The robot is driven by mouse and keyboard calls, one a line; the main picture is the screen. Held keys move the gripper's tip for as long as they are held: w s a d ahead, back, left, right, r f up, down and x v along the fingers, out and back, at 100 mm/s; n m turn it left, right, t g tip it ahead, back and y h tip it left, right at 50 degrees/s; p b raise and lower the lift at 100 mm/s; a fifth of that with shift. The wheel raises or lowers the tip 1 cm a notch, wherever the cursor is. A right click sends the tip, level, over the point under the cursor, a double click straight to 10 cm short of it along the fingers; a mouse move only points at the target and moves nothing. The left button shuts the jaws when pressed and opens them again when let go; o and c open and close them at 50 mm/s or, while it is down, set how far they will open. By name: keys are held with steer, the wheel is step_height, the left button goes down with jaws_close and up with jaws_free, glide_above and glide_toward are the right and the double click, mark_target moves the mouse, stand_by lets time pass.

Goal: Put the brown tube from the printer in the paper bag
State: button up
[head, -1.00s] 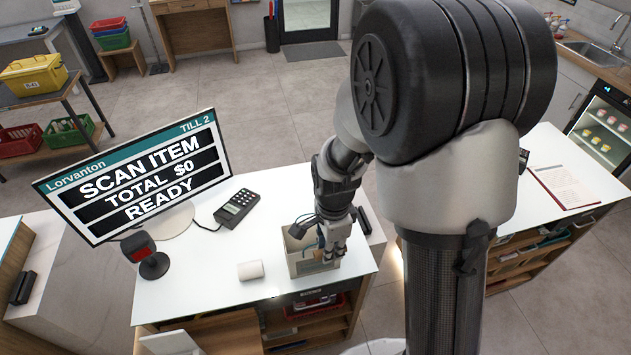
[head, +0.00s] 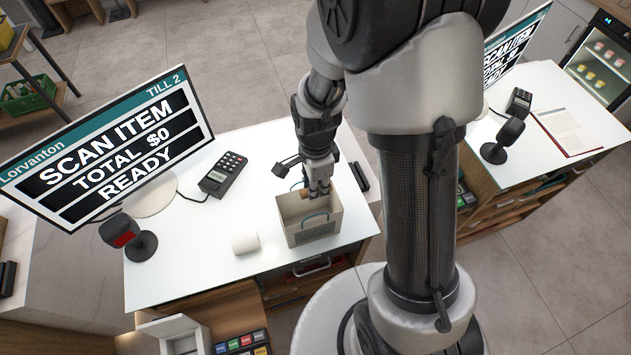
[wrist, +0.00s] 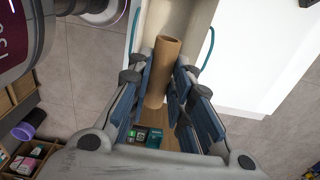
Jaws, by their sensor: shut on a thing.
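The paper bag (head: 322,229) is cream-coloured with teal handles and stands open-topped on the white counter, near its right front. My gripper (head: 319,190) points down at the bag's opening, over its back part. In the wrist view, the brown tube (wrist: 164,65) is a plain brown cylinder held between the blue-grey finger pads of my gripper (wrist: 165,95). The bag's pale walls (wrist: 203,25) and handles show on both sides of the tube. How deep the tube's lower end reaches is hard to tell.
A white roll (head: 245,242) lies left of the bag. A card terminal (head: 222,175), a scanner (head: 130,240) and the till screen (head: 115,150) stand further left. A small dark device (head: 358,177) lies right of the bag. Open counter lies between roll and terminal.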

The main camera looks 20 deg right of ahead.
steer(key=shift+f+b, duration=0.3)
steer(key=shift+f, duration=0.5)
steer(key=o, duration=0.8)
steer(key=shift+c, duration=0.2)
steer(key=shift+r, duration=0.1)
step_height(320, 180, up, 12)
